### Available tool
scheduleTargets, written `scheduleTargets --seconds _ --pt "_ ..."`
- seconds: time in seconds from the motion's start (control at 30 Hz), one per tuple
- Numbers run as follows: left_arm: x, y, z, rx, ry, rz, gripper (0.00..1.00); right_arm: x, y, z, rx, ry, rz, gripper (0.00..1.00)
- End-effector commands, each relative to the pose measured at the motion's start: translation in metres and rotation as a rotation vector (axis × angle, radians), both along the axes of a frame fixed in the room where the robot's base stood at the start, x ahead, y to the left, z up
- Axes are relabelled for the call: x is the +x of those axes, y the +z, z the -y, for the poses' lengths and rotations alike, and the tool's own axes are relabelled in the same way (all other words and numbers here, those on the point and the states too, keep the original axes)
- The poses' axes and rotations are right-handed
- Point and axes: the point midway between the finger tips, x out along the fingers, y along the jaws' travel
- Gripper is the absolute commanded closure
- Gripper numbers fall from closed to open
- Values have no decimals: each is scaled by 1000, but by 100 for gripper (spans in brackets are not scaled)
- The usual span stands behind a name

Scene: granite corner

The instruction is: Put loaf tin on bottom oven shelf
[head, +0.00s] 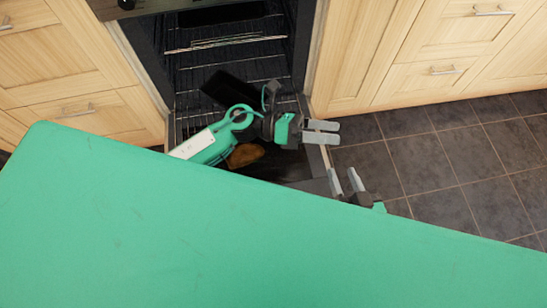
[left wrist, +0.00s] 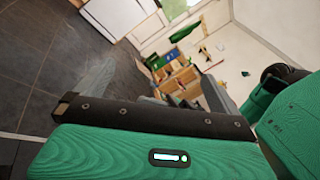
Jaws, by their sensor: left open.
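The open oven (head: 215,60) is at the top of the head view, with wire shelves inside. A dark, box-like thing (head: 226,86), perhaps the loaf tin, is at the front of the oven on a lower rack; its shape is hard to make out. My left gripper (head: 323,132) is to its right and nearer me, over the right edge of the open door. Its jaws are open and nothing shows between them. My right gripper (head: 346,182) is lower, beside the door's near right corner, with its fingers apart and empty. The left wrist view does not show the oven or tin.
A brown lump (head: 245,155) lies on or over the oven door, partly behind my left arm. Wooden cabinets (head: 70,60) flank the oven. Tiled floor (head: 430,160) to the right is clear. The left wrist view shows a distant shelf unit (left wrist: 185,80) with coloured items.

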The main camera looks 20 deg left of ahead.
Motion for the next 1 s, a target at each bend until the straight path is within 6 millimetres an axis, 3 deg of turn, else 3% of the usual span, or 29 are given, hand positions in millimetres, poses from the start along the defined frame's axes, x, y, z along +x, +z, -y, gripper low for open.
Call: scheduleTargets --seconds 0.13,0.3,0.47,0.7,0.83,1.0 --pt "-5 29 -7 -300 154 -398 0 0 0 0 0 0 0 64" --pt "-2 34 -35 -617 301 -882 0 0 0 0 0 0 0 64" --pt "-10 12 -66 -900 414 -1353 0 0 0 0 0 0 0 64" --pt "-48 -38 -94 -1245 519 -1980 0 0 0 0 0 0 0 64" --pt "-67 -52 -97 -1344 537 -2177 0 0 0 0 0 1 0 64" --pt "-76 -58 -97 -1388 541 -2265 0 0 0 0 0 1 0 64"
